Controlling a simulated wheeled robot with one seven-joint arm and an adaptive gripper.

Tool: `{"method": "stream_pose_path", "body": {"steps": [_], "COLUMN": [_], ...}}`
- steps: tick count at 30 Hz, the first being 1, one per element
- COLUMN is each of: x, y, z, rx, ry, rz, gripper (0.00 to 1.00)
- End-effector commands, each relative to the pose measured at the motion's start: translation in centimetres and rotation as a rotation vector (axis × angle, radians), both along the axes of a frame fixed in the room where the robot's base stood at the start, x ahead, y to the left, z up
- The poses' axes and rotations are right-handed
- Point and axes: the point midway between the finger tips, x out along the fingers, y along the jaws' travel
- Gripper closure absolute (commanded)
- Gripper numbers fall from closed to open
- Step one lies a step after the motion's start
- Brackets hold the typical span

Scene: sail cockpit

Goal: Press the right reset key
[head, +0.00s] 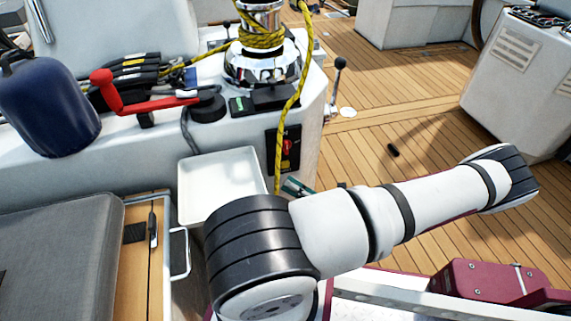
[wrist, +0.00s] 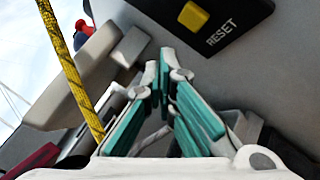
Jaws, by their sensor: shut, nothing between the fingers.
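In the wrist view a yellow square key (wrist: 193,16) sits on a black panel at the top, with the word RESET printed beside it. Only this one reset key shows there, and the panel's upper part is cut off. My gripper (wrist: 158,62) is shut and empty, its teal fingers together below and left of the key, apart from it in the picture. In the head view a black panel (head: 271,150) with a red part is on the side of the white console, partly behind a yellow rope. A teal bit of my gripper (head: 297,187) shows below it; my arm hides the rest.
The yellow rope (head: 280,135) hangs from a chrome winch (head: 262,62) past the panel; it also shows at the left of the wrist view (wrist: 70,70). A white tray (head: 220,178) is left of the panel. A red handle (head: 130,103) lies on the console. Open teak deck (head: 400,110) is right.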

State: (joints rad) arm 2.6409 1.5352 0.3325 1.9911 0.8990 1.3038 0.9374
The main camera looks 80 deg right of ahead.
Motion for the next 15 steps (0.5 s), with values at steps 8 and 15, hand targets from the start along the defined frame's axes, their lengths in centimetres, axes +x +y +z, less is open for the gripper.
{"method": "stream_pose_path", "body": {"steps": [8, 15], "x": [-0.9, -1.0], "y": [1.9, 2.0], "z": [0.0, 0.0], "rx": [0.000, 0.000], "ry": [0.001, 0.001], "rz": [0.001, 0.001], "gripper": [1.00, 1.00]}}
